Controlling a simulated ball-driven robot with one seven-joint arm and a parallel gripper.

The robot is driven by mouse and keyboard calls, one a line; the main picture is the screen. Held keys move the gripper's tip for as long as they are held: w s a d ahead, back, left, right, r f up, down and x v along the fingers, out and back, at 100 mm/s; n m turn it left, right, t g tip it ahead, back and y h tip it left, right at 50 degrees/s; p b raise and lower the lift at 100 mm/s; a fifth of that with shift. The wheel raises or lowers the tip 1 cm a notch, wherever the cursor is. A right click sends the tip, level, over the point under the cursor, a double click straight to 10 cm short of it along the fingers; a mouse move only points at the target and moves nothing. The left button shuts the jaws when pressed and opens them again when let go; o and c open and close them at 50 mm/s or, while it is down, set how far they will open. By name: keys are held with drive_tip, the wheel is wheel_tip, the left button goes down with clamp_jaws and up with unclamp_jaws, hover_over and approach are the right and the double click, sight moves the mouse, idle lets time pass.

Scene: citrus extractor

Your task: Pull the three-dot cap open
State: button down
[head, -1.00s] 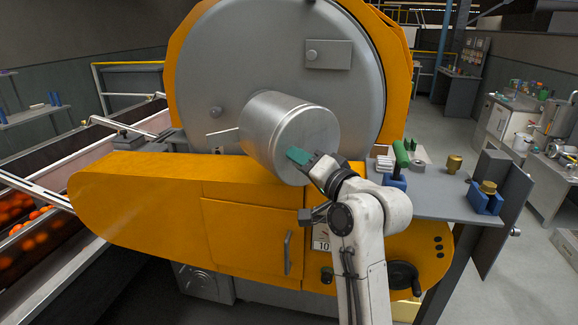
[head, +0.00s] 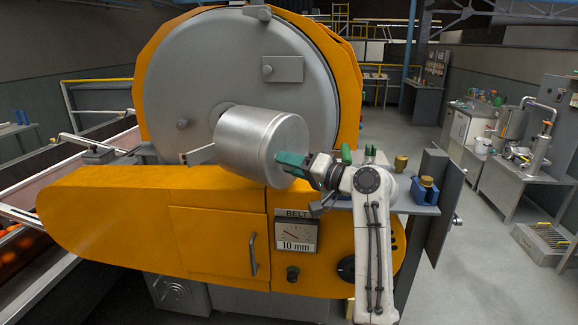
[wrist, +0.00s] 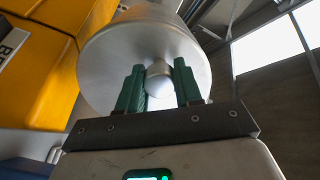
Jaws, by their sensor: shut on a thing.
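A silver cylinder (head: 255,143) sticks out from the big grey disc (head: 300,105) of the orange machine. It may be the cap, but no three-dot mark shows on it. My gripper (head: 290,164) is at the cylinder's right end face, with green fingers. In the wrist view my gripper (wrist: 160,88) is shut on a round metal knob (wrist: 160,82) in the middle of the end face (wrist: 110,62). The head view hides the knob behind the fingers.
A shelf beside my arm holds a green-handled item (head: 346,154) and a blue block with a brass piece (head: 425,188). A grey panel (head: 440,190) stands right of it. Open floor (head: 480,240) lies farther right.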

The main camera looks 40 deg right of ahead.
drive_tip(key=c, duration=0.8)
unclamp_jaws()
drive_tip(key=shift+o, duration=0.2)
drive_tip(key=b+v, duration=0.3)
drive_tip(key=v, duration=0.7)
drive_tip(key=shift+s, duration=0.35)
